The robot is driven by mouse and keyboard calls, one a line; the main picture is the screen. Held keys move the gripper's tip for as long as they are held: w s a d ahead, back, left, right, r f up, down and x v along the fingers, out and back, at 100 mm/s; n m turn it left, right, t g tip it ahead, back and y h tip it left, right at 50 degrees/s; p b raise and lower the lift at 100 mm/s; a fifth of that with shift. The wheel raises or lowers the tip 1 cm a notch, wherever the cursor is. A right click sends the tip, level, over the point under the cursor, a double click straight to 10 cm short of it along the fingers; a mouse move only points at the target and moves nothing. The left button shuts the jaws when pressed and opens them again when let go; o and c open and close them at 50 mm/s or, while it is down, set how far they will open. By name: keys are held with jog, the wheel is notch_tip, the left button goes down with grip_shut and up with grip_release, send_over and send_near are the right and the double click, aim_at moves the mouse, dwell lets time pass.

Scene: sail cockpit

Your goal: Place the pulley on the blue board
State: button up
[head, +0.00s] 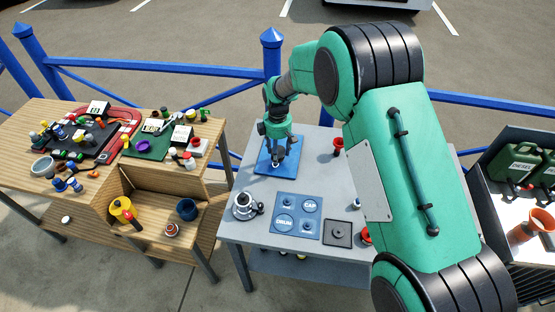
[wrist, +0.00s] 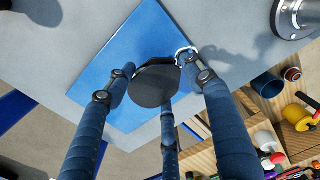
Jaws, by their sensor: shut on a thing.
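The blue board (head: 289,168) lies flat on the grey table, toward its back left. My gripper (head: 277,157) points down over the board. In the wrist view my gripper (wrist: 157,78) has its fingers closed around a dark round pulley (wrist: 155,88) with a light metal loop at its edge. The blue board (wrist: 122,48) shows behind the pulley in that view. In the head view the pulley is mostly hidden by the fingers. I cannot tell whether it touches the board.
A metal winch (head: 245,206) and a labelled blue panel (head: 297,216) stand in front of the board. A red funnel-shaped item (head: 338,146) is to its right. A wooden bench (head: 150,206) with several items is at left. A blue railing (head: 190,72) runs behind.

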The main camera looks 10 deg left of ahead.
dwell(0.3)
jog(key=shift+f+b, duration=0.4)
jog(key=shift+f, duration=1.35)
jog(key=shift+f, duration=0.15)
jog(key=o, duration=1.3)
jog(key=shift+c, duration=0.2)
notch_tip(320, 180, up, 12)
jog(key=shift+r+p, duration=0.15)
jog(key=shift+p, duration=0.9)
jog(key=shift+r, duration=0.1)
